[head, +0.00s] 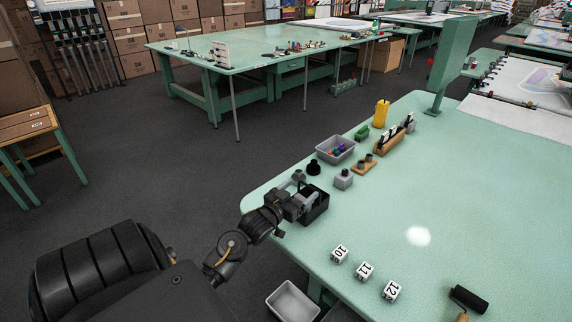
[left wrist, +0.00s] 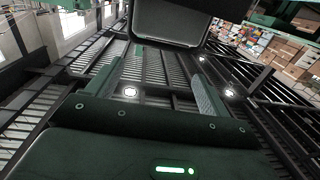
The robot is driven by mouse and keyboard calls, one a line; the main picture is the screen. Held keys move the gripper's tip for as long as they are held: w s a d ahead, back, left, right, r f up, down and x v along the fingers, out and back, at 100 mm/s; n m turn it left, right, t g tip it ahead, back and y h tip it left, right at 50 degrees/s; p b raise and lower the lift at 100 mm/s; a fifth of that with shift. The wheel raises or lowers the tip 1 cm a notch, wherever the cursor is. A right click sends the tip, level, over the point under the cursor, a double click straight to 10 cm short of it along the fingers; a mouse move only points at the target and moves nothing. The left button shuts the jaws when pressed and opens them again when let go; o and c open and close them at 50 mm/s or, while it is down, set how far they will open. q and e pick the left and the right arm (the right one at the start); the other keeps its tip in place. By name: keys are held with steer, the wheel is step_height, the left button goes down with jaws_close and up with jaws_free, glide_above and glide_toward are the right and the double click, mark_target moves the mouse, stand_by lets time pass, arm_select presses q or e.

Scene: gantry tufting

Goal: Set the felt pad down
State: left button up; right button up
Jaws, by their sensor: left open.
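My left gripper (head: 303,204) is at the near left edge of the green table (head: 440,210), right at a black open-topped box (head: 318,208). In the left wrist view my two fingers stand well apart, with nothing seen between them (left wrist: 166,75). A dark, rounded-corner thing fills the top middle of that view (left wrist: 170,22); I cannot tell for sure what it is. I cannot pick out the felt pad in either view; it may be hidden by the gripper or the box. My right gripper is not in view.
Near the gripper are a small grey block (head: 343,179), a black knob-like piece (head: 313,168) and a grey bin (head: 335,150). Numbered cubes (head: 365,272) and a black roller (head: 468,298) lie nearer. The table's middle is clear.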

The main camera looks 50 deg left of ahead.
arm_select(q)
steer(key=s+d+b, duration=0.1)
steer(key=s, duration=0.7)
steer(key=shift+s+r, duration=0.15)
steer(key=shift+s, duration=0.1)
